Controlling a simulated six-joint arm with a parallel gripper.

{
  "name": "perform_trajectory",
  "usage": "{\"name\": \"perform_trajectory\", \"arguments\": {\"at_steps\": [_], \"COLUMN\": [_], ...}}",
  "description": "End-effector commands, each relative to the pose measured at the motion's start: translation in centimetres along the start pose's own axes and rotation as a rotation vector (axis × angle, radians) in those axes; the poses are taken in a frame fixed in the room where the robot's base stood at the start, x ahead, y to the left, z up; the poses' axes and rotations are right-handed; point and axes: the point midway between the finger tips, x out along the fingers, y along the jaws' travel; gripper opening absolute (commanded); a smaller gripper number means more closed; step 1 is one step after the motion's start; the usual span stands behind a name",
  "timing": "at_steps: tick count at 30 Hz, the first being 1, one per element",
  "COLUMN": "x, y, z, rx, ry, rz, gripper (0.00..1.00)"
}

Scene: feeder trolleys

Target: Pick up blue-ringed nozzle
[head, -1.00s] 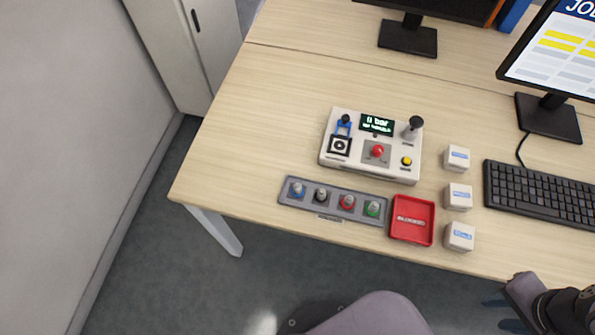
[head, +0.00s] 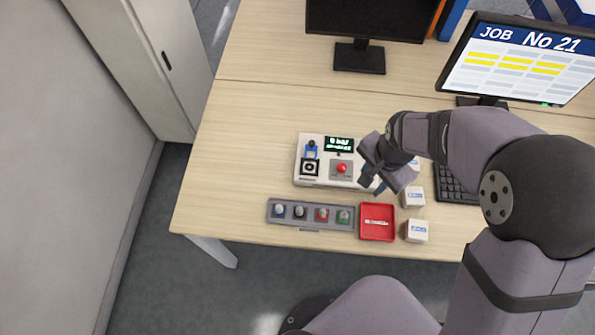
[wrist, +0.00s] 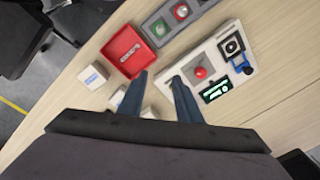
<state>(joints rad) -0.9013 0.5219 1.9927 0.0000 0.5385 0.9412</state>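The blue-ringed nozzle (head: 279,211) stands upright in the leftmost place of a grey rack (head: 308,227) near the desk's front edge. Black-, red- and green-ringed nozzles stand to its right in the same rack. My gripper (head: 372,191) is above the right end of the control box, to the right of and apart from the nozzle. In the wrist view, my gripper (wrist: 160,82) has two fingers spread with nothing between them. That view shows only the rack's near end (wrist: 150,24) with green- and red-ringed nozzles; the blue-ringed one is outside it.
A control box (head: 312,180) with a red knob stands behind the rack. A red tray (head: 369,212) is right of the rack, with white boxes (head: 416,231) beyond it. Monitors (head: 371,20) stand at the back. The desk left of the rack is clear.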

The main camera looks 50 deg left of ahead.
Motion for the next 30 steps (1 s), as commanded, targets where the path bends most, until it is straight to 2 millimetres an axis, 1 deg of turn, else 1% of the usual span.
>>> {"name": "perform_trajectory", "arguments": {"at_steps": [1,2,3,5,6,9,12,13,15,18,23,30], "x": [1.0,1.5,2.1,2.9,3.4,4.5,5.3,5.5,5.8,6.0,6.2,7.6], "y": [-2.5,-3.8,-5.2,-7.2,-8.3,-10.2,-11.3,-11.6,-11.9,-12.2,-12.2,-12.1], "z": [2.5,3.9,5.7,8.5,10.3,14.4,17.6,18.3,19.6,20.6,20.8,20.8], "rx": [-0.014,-0.012,-0.009,-0.003,-0.001,0.007,0.015,0.018,0.022,0.027,0.029,0.029], "ry": [-0.015,-0.020,-0.028,-0.036,-0.040,-0.047,-0.050,-0.051,-0.051,-0.051,-0.051,-0.051], "rz": [0.009,0.013,0.020,0.029,0.035,0.050,0.062,0.065,0.069,0.072,0.074,0.075], "gripper": [0.31,0.31,0.31,0.31,0.31,0.31,0.31,0.31,0.31,0.31,0.31,0.31]}}
